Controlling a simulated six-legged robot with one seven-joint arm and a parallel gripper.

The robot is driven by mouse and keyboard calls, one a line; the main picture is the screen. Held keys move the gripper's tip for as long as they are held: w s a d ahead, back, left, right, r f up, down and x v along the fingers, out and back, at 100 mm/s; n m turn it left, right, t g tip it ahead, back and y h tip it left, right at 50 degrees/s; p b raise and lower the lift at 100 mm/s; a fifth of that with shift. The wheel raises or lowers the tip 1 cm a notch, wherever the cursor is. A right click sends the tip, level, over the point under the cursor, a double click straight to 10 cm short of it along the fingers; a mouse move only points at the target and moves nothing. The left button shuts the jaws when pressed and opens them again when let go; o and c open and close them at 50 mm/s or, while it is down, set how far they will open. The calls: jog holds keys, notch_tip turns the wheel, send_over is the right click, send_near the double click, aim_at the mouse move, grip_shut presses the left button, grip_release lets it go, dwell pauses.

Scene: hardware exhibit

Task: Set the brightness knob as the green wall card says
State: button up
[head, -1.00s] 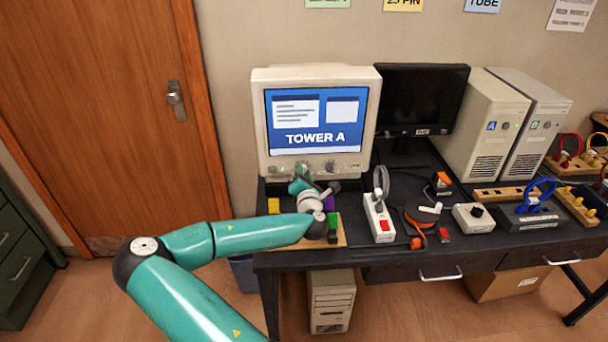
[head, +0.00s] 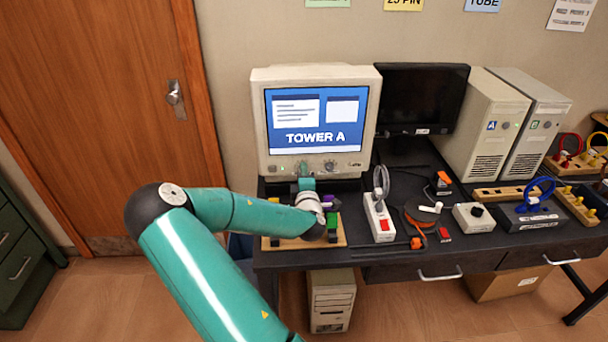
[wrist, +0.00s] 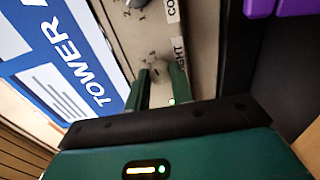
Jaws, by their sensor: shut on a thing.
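The beige CRT monitor (head: 262,125) stands at the desk's left end, its lit blue screen reading "TOWER A". The brightness knob (wrist: 159,70) is under the screen, beside a label of which "GHT" shows. My gripper (wrist: 161,82) is shut on this knob, a finger on either side, hiding part of it. In the head view my gripper (head: 305,170) is at the monitor's lower front, with its fingertips hard to make out. A second knob (head: 330,166) sits to its right. The green wall card (head: 328,3) is cut off at the top, its text unreadable.
A wooden board (head: 280,243) with coloured blocks lies under my wrist. A dark flat monitor (head: 422,100) and two beige towers (head: 485,125) stand behind and to the right.

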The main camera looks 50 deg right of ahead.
jog(key=shift+w+m, duration=0.1)
jog(key=shift+m, duration=0.2)
jog(key=o, duration=1)
jog(key=v, duration=1.4)
